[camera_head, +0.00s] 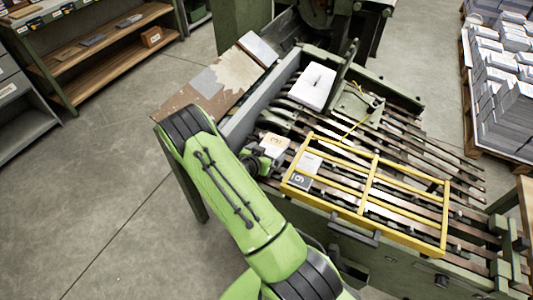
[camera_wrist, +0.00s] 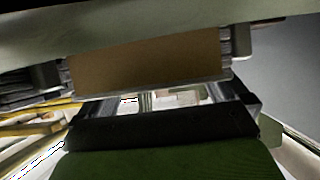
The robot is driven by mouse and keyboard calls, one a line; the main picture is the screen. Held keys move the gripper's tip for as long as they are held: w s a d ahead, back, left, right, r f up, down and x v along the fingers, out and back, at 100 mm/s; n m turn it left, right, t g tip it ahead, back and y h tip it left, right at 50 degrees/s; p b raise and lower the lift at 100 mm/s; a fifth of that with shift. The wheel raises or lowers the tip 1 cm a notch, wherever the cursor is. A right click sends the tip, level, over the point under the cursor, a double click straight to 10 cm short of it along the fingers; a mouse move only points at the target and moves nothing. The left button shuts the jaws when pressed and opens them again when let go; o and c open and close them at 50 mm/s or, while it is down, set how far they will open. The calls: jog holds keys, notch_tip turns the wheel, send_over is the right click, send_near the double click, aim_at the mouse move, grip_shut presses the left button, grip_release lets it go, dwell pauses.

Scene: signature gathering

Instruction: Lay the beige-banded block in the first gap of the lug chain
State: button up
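The beige-banded block (camera_head: 273,145) is a pale block with an orange-beige mark on top, at the left end of the lug chain (camera_head: 400,130). My gripper (camera_head: 262,160) is at its near side, partly hidden by my wrist. In the wrist view a plain beige-brown face of the block (camera_wrist: 145,62) fills the space between the two finger pads, which meet its ends, so my gripper (camera_wrist: 145,75) looks shut on it. The chain is a row of long dark bars with slats. The gap under the block cannot be made out.
A yellow guard frame (camera_head: 371,180) covers the chain on the right, with a grey-labelled block (camera_head: 299,182) and a pale block (camera_head: 309,162) beneath. A white stack (camera_head: 312,87) lies farther back. A sloped board (camera_head: 222,82) is at left.

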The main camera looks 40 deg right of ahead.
jog(key=p+v, duration=0.1)
jog(key=v, duration=1.1)
jog(key=shift+w, duration=0.1)
jog(key=shift+a+r, duration=0.1)
jog(key=shift+r, duration=0.05)
jog(key=s+a+r+n+y, duration=0.5)
jog(key=s+a+r+n, duration=0.2)
jog(key=r, duration=0.4)
jog(key=s+a+r+n+t+y, duration=0.1)
jog(key=s+a+r+n+y, duration=0.5)
jog(key=s+a+r, duration=0.3)
jog(key=shift+s+r+n, duration=0.35)
jog(key=shift+r+n, duration=0.15)
jog(key=shift+r, duration=0.35)
jog(key=shift+a, duration=0.1)
